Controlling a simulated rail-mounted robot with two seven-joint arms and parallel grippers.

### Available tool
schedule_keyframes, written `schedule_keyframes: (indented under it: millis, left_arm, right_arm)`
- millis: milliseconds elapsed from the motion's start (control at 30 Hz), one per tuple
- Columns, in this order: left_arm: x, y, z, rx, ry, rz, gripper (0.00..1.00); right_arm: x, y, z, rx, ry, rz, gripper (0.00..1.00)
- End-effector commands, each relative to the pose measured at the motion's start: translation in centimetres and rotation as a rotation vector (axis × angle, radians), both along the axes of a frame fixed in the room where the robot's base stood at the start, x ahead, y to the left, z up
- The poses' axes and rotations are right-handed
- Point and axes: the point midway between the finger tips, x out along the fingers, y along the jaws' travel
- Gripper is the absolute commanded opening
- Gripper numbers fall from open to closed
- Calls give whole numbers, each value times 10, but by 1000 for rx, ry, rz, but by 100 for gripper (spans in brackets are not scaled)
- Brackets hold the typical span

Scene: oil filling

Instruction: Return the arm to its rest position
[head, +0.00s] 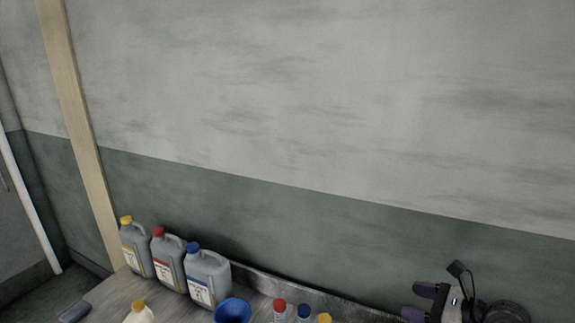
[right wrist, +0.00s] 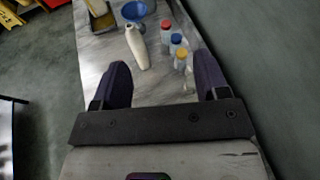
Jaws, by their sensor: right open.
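My right gripper (head: 416,302) shows at the lower right of the head view, its dark purple fingers apart and pointing left. In the right wrist view the two fingers (right wrist: 164,85) are spread wide with nothing held between them. The gripper is above the grey workbench (right wrist: 98,57), to the right of the bottles. My left gripper is in neither view.
Three grey jugs with yellow (head: 137,247), red (head: 168,262) and blue (head: 207,277) caps stand along the wall. A blue funnel (head: 233,311), a white bottle (right wrist: 137,47) and small bottles with red (head: 280,309), blue (head: 304,314) and yellow (head: 324,319) caps stand nearer.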

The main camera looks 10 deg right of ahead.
Motion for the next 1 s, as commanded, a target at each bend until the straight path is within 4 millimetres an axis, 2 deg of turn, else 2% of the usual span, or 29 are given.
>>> schedule_keyframes:
  millis: [33, 100, 300, 400, 467, 567, 667, 700, 800, 867, 900, 1000]
  left_arm:
    - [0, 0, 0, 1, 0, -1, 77]
    - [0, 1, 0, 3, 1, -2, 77]
    - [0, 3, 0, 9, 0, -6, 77]
    - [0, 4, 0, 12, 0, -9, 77]
    - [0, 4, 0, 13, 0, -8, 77]
    - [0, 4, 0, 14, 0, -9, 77]
    - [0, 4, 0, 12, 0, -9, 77]
    - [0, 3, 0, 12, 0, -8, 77]
    - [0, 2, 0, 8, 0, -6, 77]
    - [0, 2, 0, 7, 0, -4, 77]
    - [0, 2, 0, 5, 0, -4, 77]
    - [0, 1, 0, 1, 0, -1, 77]
  right_arm:
    - [4, 5, 22, 133, -53, -41, 68]
    - [8, 8, 54, 330, -120, -103, 68]
    - [9, -1, 131, 942, -273, -270, 68]
    - [4, -11, 151, 1264, -310, -363, 68]
    - [0, -18, 151, 1456, -311, -435, 68]
    - [-8, -27, 134, 1770, -280, -590, 68]
    - [-22, -26, 90, 2054, -191, -812, 68]
    - [-30, -20, 65, 2155, -134, -927, 68]
    - [-57, 5, -1, 2313, 46, -1227, 68]
    - [-76, 25, -36, 2354, 171, -1385, 68]
    - [-90, 40, -57, 2373, 264, -1477, 68]
    - [-127, 83, -104, 2423, 524, -1645, 68]
